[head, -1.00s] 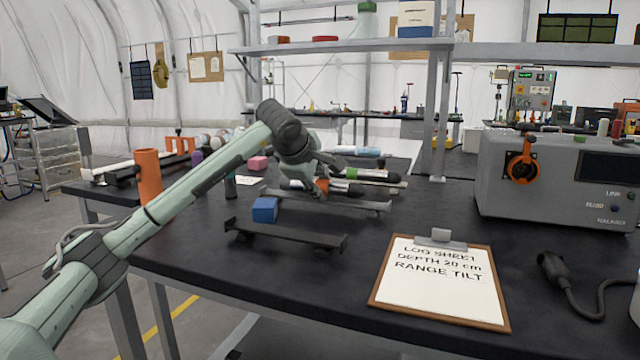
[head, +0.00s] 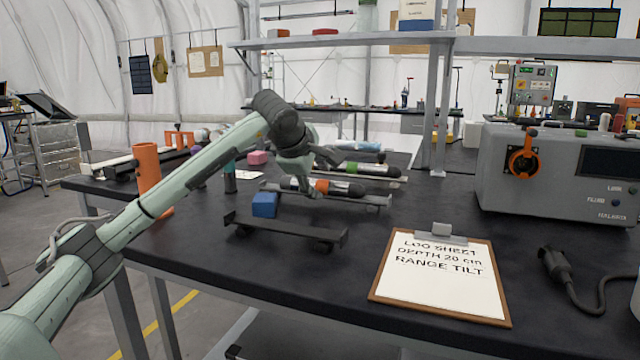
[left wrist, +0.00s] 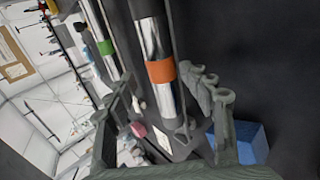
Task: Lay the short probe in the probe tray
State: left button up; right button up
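A silver probe with an orange band (head: 322,187) and a black end lies on a dark low cradle (head: 372,203) in the head view. A silver probe with a green band (head: 366,169) lies behind it. An empty dark tray (head: 285,232) stands in front. My left gripper (head: 315,182) is at the orange-banded probe. In the left wrist view my left gripper's fingers (left wrist: 165,105) stand apart, with the orange-banded probe (left wrist: 160,72) running between them. The view does not show them closed on it. The green-banded probe (left wrist: 105,47) lies to the left there. My right gripper is out of view.
A blue block (head: 264,205) sits close by, between cradle and empty tray. A clipboard (head: 440,278) lies at the front right, beside a cable plug (head: 556,264). A grey instrument box (head: 555,180) stands at the right. An orange cylinder (head: 148,175) stands at the left.

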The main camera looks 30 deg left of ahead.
pick_arm(q)
jog(key=v, duration=1)
jog(key=shift+s, duration=0.15)
jog(key=shift+d+r, duration=0.1)
jog(key=shift+r, duration=0.05)
